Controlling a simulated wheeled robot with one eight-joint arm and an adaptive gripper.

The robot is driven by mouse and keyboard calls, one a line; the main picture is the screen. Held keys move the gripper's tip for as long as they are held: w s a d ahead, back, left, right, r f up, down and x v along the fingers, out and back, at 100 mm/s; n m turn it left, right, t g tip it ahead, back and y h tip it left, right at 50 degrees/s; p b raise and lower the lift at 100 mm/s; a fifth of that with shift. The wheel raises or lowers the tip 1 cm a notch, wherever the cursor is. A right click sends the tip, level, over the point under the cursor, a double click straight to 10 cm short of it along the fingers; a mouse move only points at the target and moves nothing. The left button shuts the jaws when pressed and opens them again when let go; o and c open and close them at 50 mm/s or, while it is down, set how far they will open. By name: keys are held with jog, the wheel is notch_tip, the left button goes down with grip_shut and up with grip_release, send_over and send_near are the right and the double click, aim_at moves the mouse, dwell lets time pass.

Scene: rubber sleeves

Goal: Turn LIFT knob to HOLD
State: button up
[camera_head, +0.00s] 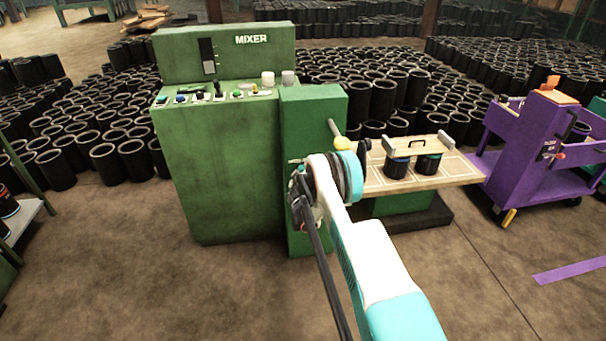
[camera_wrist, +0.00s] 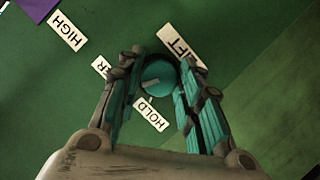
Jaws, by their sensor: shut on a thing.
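The LIFT knob (camera_wrist: 157,76) is a round teal knob with a pale pointer mark, on a dark green panel in the wrist view. My gripper (camera_wrist: 160,66) is shut on it, one finger on either side, partly hiding it. The LIFT label (camera_wrist: 181,46) is at the upper right of the knob. The HOLD label (camera_wrist: 150,113) is just below it. The pointer lies toward the left, roughly between the "ER" and HOLD labels. In the head view my arm hides the knob and fingertips.
A HIGH label (camera_wrist: 66,31) is at the upper left of the panel. The green MIXER cabinet (camera_head: 215,165) stands left of my arm. A wooden-topped table (camera_head: 455,173) with two black sleeves and a purple cart (camera_head: 520,150) stand to the right. The floor in front is clear.

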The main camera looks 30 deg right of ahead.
dwell(0.3)
jog(key=o, duration=1)
jog(key=v, duration=1.2)
jog(key=shift+a, duration=0.2)
